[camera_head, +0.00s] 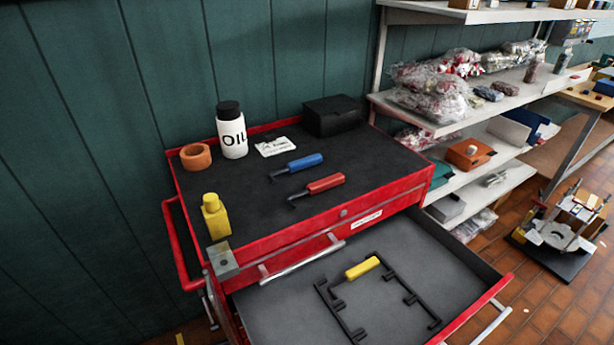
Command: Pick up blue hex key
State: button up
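The blue hex key (303,163) lies on the dark top of the red tool cart (262,240), near its middle. Its blue handle points up and to the right, and its dark shaft ends at the lower left. A red hex key (323,184) lies just in front of it, roughly parallel and apart from it. A yellow-handled hex key (362,268) lies in the open drawer below, by a black holder frame. My gripper is not in view.
Behind the keys are a white OIL bottle (232,137), an orange ring (196,157), a white card (275,147) and a black box (333,115). A yellow bottle (215,217) stands at the front left. The open drawer (284,307) juts forward. Loaded shelves (460,120) stand right.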

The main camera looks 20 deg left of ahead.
aim_at(294, 166)
jog(key=u, duration=1.5)
jog(key=i+u, duration=0.25)
jog(key=i, duration=0.25)
jog(key=i+l+u, duration=0.2)
jog(key=i, duration=0.35)
